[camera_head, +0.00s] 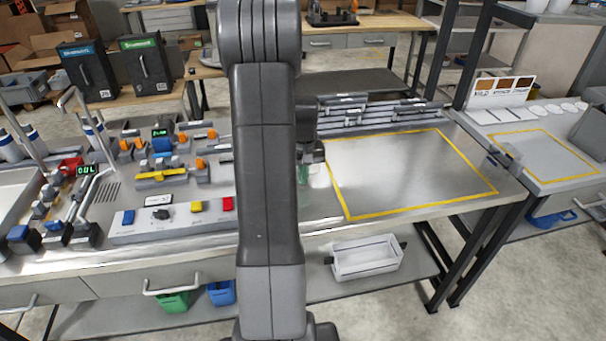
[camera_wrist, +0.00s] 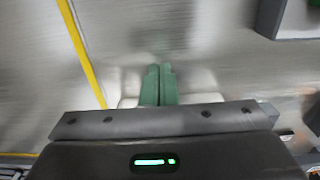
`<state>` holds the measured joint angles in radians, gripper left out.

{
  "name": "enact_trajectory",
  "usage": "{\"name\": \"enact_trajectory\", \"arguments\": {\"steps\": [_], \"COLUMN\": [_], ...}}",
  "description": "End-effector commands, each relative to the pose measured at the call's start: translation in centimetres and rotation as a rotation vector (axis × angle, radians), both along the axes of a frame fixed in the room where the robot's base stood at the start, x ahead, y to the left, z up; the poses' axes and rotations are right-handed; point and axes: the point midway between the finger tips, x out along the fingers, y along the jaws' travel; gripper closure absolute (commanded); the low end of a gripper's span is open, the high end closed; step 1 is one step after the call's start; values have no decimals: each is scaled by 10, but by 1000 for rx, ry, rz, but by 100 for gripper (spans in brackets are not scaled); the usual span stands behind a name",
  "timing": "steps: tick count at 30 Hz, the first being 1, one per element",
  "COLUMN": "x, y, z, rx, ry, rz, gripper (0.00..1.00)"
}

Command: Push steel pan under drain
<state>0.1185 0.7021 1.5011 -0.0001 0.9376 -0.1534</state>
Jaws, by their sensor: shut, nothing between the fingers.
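My gripper (camera_head: 304,176) hangs low over the steel worktop, just left of the yellow-outlined area, partly hidden behind my arm. In the wrist view its two green fingers (camera_wrist: 158,85) are together with nothing between them. I cannot pick out a steel pan with certainty in either view. A pale, open rectangular tray (camera_head: 352,270) sits on the shelf below the worktop; I cannot tell whether it is the pan. A set of dark slots (camera_head: 106,193) is in the worktop at left; I cannot tell whether it is the drain.
A control panel (camera_head: 135,229) with buttons and a knob lies along the front left edge. Valves and fittings (camera_head: 160,178) stand behind it. The yellow-outlined area (camera_head: 410,175) is bare. In the wrist view a dark-edged object (camera_wrist: 285,33) is at upper right.

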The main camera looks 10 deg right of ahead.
Motion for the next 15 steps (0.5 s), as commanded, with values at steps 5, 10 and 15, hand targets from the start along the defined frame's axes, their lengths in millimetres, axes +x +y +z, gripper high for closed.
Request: {"name": "enact_trajectory", "arguments": {"steps": [5,10,15], "x": [0,-1,-1], "y": [0,0,0], "z": [33,67,90], "rx": [-1,-1,0], "ry": [-6,-4,-2], "rz": [0,0,0], "gripper": [100,100,100]}}
